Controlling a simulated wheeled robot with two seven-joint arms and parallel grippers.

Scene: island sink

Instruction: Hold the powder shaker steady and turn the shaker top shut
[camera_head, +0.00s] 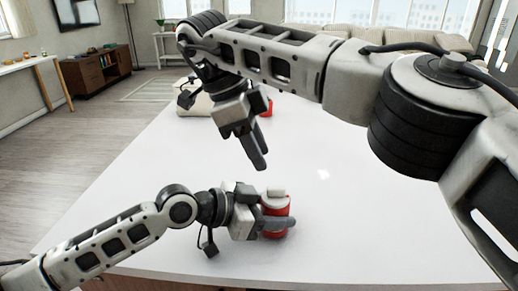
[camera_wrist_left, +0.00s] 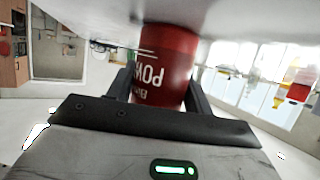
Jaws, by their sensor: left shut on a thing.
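The red powder shaker (camera_head: 276,205) stands upright on the white counter, with a pale top (camera_head: 276,191) on it. My left gripper (camera_head: 278,219) is shut around its body from the left. In the left wrist view, the red shaker (camera_wrist_left: 166,62) sits between the two dark fingers, its white lettering upside down; its top cannot be made out there. My right gripper (camera_head: 256,150) hangs above and behind the shaker, pointing down, apart from it. Its fingers overlap from this side, so their gap is hidden.
The white counter (camera_head: 335,225) is clear around the shaker. A beige object (camera_head: 196,103) and a small red item (camera_head: 268,108) are at its far end, partly hidden by my right arm. A side table (camera_head: 27,66) and a dark cabinet (camera_head: 92,75) stand far off at left.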

